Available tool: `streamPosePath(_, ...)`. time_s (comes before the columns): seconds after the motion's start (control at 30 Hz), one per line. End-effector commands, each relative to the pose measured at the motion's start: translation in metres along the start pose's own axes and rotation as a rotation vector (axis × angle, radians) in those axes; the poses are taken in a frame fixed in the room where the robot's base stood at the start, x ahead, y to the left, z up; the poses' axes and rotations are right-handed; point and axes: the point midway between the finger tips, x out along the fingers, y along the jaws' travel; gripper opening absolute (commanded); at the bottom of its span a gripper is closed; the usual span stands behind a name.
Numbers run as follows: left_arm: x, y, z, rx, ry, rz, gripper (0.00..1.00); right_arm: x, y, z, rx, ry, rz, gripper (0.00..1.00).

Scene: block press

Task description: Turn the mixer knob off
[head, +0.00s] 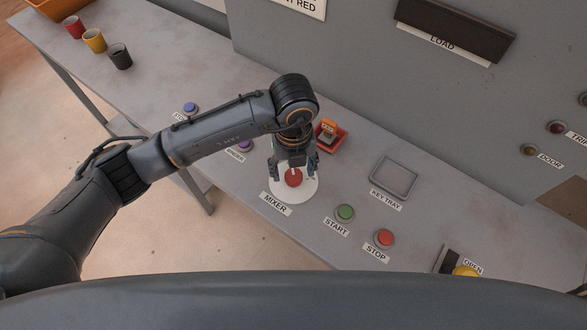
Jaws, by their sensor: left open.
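The mixer knob (293,178) is red and sits on a round white plate (293,194) above the label "MIXER". My left gripper (293,172) points down over the knob, open, with a finger on either side of it. I cannot tell whether the fingers touch the knob. The gripper body hides the knob's upper part and any pointer mark.
A small red tray (332,142) with an orange item stands just behind the gripper. A green START button (345,212), a red STOP button (384,237) and an empty key tray (394,178) lie to the right. Three cups (95,41) stand far left.

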Motion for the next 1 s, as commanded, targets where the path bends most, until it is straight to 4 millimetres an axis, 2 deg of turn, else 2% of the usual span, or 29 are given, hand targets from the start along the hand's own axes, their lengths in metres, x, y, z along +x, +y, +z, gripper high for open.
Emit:
streamPosePath(0.3,-0.067,-0.001,0.001,0.002,-0.005,-0.004,0.61,0.0,0.0,0.0,0.0,0.0,0.001,0.4)
streamPosePath(0.5,-0.098,-0.001,0.001,0.0,-0.003,-0.002,0.61,0.0,0.001,0.0,0.0,0.0,0.001,0.4)
streamPosePath(0.7,-0.108,0.0,0.0,-0.001,-0.001,-0.001,0.61,0.0,0.001,-0.001,0.0,0.0,0.001,0.4)
streamPosePath(1.0,-0.108,0.0,0.0,-0.001,-0.001,-0.001,0.61,0.0,0.0,-0.001,0.0,0.0,0.001,0.4)
